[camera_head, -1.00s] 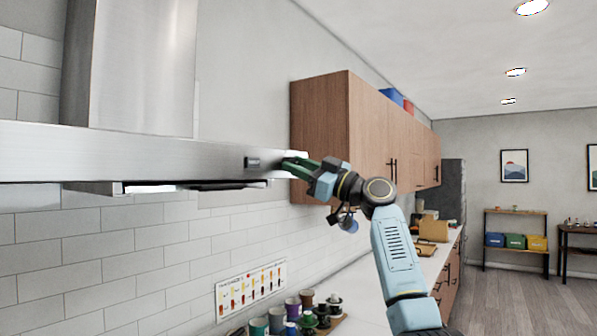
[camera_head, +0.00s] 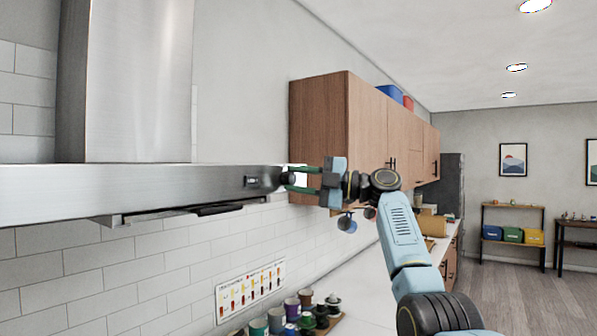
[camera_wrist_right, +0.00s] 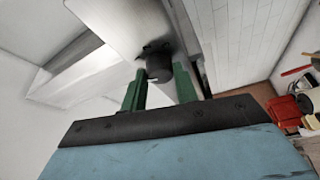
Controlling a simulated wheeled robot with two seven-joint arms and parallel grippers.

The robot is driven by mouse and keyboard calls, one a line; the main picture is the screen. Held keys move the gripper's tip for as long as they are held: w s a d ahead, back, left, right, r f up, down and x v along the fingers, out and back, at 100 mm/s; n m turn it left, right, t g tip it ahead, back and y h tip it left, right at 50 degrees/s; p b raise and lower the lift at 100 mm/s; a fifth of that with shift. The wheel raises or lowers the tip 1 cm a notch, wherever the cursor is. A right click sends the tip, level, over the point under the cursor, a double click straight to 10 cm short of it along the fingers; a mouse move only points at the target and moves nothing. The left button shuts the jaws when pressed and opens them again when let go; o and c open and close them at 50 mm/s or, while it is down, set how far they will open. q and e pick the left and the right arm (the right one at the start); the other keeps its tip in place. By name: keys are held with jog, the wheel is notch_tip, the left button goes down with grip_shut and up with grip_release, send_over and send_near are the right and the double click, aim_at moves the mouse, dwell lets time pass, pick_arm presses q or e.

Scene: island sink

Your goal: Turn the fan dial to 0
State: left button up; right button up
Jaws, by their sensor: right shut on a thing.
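The range hood (camera_head: 120,188) is a steel bar with a chimney at the left of the head view. Its black fan dial (camera_head: 287,178) sticks out near the right end of the hood front. My right gripper (camera_head: 291,178) has its green fingers around the dial and is shut on it. In the right wrist view the round dark dial (camera_wrist_right: 158,66) sits between the green fingertips (camera_wrist_right: 155,82). The dial's markings are too small to read. My left gripper is not in view.
Wooden wall cabinets (camera_head: 350,135) hang behind my right gripper. Cups (camera_head: 305,297) stand on the counter below. The air in front of the hood is clear.

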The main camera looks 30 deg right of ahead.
jog(key=shift+r+n+g+h+p, duration=0.1)
jog(key=shift+n+g+h+p, duration=0.2)
jog(key=shift+n+g+p, duration=0.7)
jog(key=shift+n+t, duration=0.5)
jog(key=shift+n, duration=0.1)
jog(key=o, duration=1)
jog(key=shift+c, duration=0.2)
jog(key=b+v, duration=0.4)
jog(key=v, duration=0.9)
jog(key=shift+s+d, duration=0.15)
jog(key=shift+s, duration=0.05)
